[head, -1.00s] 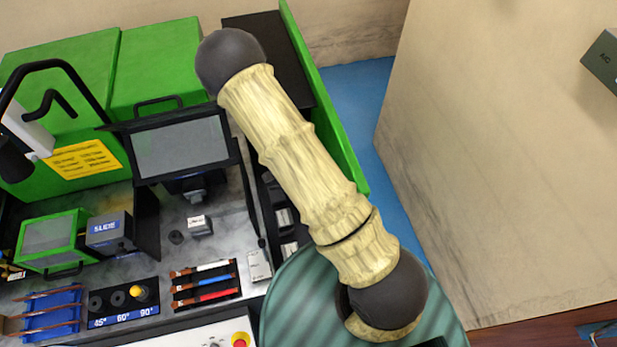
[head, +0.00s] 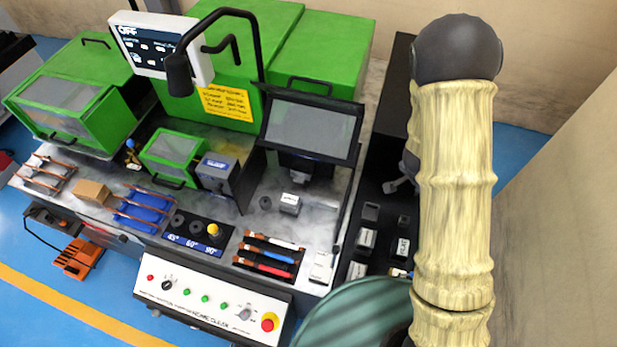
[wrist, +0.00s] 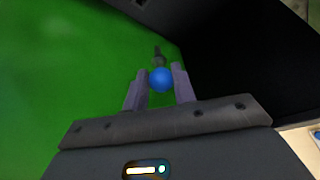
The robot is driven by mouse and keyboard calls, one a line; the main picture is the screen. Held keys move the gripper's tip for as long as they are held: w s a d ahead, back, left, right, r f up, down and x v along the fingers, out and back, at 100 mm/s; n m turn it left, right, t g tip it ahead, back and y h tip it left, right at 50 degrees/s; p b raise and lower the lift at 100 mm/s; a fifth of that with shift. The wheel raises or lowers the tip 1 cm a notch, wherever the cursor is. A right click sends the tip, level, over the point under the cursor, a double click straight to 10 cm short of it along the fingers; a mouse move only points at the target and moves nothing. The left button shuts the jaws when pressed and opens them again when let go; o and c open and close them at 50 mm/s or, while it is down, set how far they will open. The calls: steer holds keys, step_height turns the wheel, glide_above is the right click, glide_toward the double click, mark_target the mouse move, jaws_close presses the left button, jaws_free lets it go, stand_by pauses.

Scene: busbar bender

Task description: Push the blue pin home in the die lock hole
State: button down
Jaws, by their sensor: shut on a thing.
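In the wrist view my gripper (wrist: 159,86) is shut on the blue pin (wrist: 161,79), with its round blue head between the two fingers. A dark, thin shape extends beyond the head, in front of a green surface. I cannot tell whether it is the pin's shank or a part at the hole. The die lock hole cannot be made out. In the head view my gripper and the held pin are not visible, and my arm runs down the right side.
The green bender (head: 230,55) has a tilted dark screen (head: 310,128) and a lamp on a curved black arm (head: 257,45). A small green guard (head: 172,155), a rack of coloured-handled tools (head: 268,255) and a white control panel (head: 210,300) stand in front. Dark space lies right in the wrist view.

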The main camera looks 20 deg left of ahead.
steer(key=r+n, duration=0.1)
steer(key=r, duration=0.1)
steer(key=r+n+b, duration=0.1)
steer(key=r+n, duration=0.1)
steer(key=d+r+n+t+y, duration=0.1)
steer(key=shift+s+r, duration=0.25)
steer(key=shift+r, duration=0.15)
